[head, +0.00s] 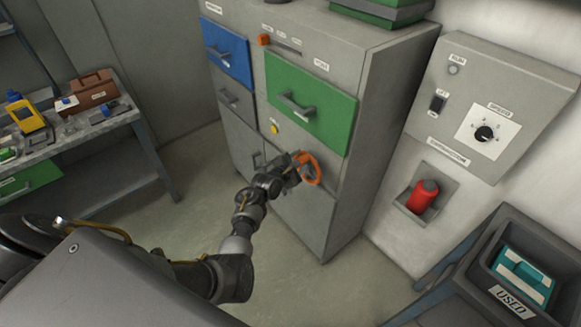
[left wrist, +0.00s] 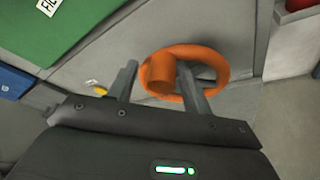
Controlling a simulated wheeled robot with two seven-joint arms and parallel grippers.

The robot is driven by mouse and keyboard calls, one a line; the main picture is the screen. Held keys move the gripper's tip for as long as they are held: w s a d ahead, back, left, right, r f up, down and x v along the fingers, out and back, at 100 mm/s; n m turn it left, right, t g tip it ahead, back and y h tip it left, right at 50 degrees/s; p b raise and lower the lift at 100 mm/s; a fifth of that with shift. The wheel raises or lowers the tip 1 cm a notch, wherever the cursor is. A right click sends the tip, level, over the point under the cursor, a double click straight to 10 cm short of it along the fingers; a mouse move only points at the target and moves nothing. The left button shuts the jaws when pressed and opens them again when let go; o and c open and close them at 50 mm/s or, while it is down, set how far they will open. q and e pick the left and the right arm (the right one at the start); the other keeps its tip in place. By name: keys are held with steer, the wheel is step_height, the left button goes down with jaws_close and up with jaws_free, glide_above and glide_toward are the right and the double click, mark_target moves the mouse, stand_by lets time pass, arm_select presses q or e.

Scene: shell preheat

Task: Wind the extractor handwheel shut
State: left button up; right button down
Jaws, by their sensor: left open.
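The orange handwheel (head: 314,170) sits on the lower front of the grey cabinet (head: 352,190), below the green drawer. My left gripper (head: 293,162) is at the wheel's left side. In the left wrist view the handwheel (left wrist: 222,62) shows as a ring with a thick orange knob (left wrist: 160,72) at its left. My left gripper's two fingers (left wrist: 158,82) are open, one on each side of the knob. I cannot tell whether either finger touches it. My right gripper is not in view.
The cabinet has a blue drawer (head: 226,53) and a green drawer (head: 305,105). A control panel (head: 480,95) and a red cylinder (head: 423,196) are on the right wall. A dark bin (head: 505,300) stands at lower right, a cluttered bench (head: 100,122) at left. The floor between is clear.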

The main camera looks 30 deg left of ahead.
arm_select(q)
steer(key=v, duration=0.9)
steer(key=shift+s, duration=0.2)
steer(key=shift+r, duration=0.1)
